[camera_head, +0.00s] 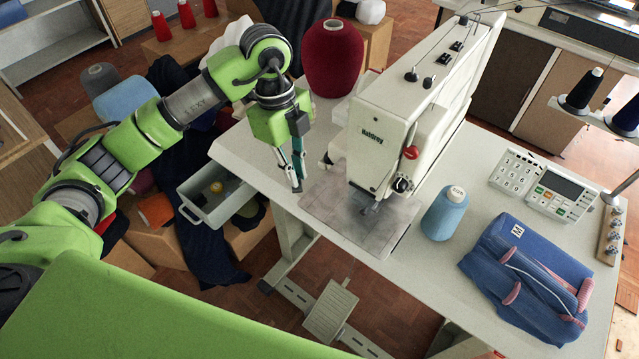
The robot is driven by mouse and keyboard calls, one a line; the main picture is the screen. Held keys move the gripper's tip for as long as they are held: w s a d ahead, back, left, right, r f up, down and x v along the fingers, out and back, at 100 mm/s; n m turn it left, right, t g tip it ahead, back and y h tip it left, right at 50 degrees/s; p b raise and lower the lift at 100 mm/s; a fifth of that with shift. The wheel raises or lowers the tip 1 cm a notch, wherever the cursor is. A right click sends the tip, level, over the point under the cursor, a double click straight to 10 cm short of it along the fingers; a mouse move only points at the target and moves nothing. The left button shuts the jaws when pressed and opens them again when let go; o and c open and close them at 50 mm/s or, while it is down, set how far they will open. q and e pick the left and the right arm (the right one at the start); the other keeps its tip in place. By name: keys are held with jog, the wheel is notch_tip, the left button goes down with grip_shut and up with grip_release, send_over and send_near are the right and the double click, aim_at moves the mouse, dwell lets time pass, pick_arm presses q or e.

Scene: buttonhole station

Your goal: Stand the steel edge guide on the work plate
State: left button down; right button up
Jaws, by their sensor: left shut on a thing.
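The work plate (338,212) is the flat grey plate on the sewing table, below the needle of the sewing machine (385,140). My left gripper (297,180) points down near the plate's left corner, by the table's front edge. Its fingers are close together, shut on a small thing. That thing is mostly hidden between the fingers; it may be the steel edge guide, but it is too small to make out. I see no other edge guide on the plate. My right gripper is out of view.
A blue thread cone (444,213) stands right of the plate, with folded blue cloth (530,275) and a keypad unit (543,185) beyond. A big red cone (333,58) stands behind the gripper. An open grey drawer (215,200) juts out left of the table.

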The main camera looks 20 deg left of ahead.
pick_arm(q)
jog(key=w+d+f, duration=0.1)
jog(key=f, duration=0.1)
jog(key=w+d+f+p, duration=0.1)
jog(key=w+d+f, duration=0.1)
jog(key=d+f, duration=0.1)
jog(key=shift+f+p, duration=0.3)
jog(key=shift+f, duration=0.05)
notch_tip(320, 180, down, 3)
jog(key=shift+d+f+p, duration=0.1)
jog(key=shift+f+p, duration=0.05)
jog(key=shift+p, duration=0.25)
jog(key=shift+w+f, duration=0.1)
jog(key=shift+f, duration=0.15)
jog(key=c, duration=2.1)
grip_release()
